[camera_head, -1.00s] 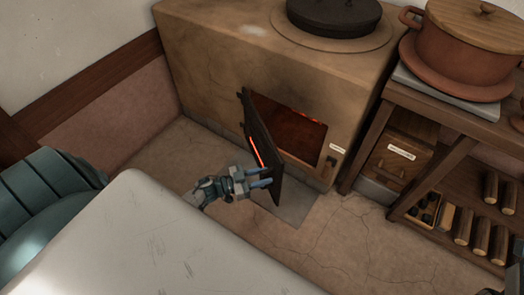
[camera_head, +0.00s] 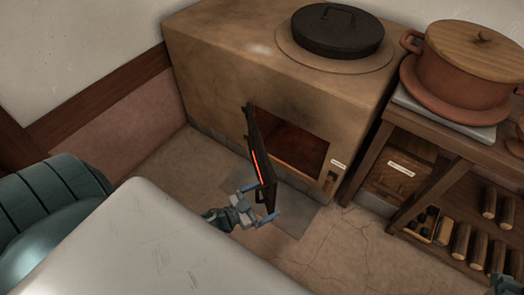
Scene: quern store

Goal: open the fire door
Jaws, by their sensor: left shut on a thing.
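The dark fire door (camera_head: 258,150) stands swung out from the clay stove (camera_head: 225,75), hinged at the left side of the firebox opening (camera_head: 292,145). I see it nearly edge-on, with a glowing red strip along it. My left gripper (camera_head: 263,201) is shut on the fire door near its lower free end, with one finger showing on each side. The handle itself is hidden or too small to make out. A bit of my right gripper (camera_head: 504,284) shows at the bottom right corner, and its jaws cannot be read.
A dark lidded pot (camera_head: 338,32) sits on the stove top. To the right, a wooden shelf (camera_head: 385,130) bears a clay pot (camera_head: 465,60) and holds logs and a labelled box (camera_head: 398,172). The floor (camera_head: 340,245) before the stove is clear.

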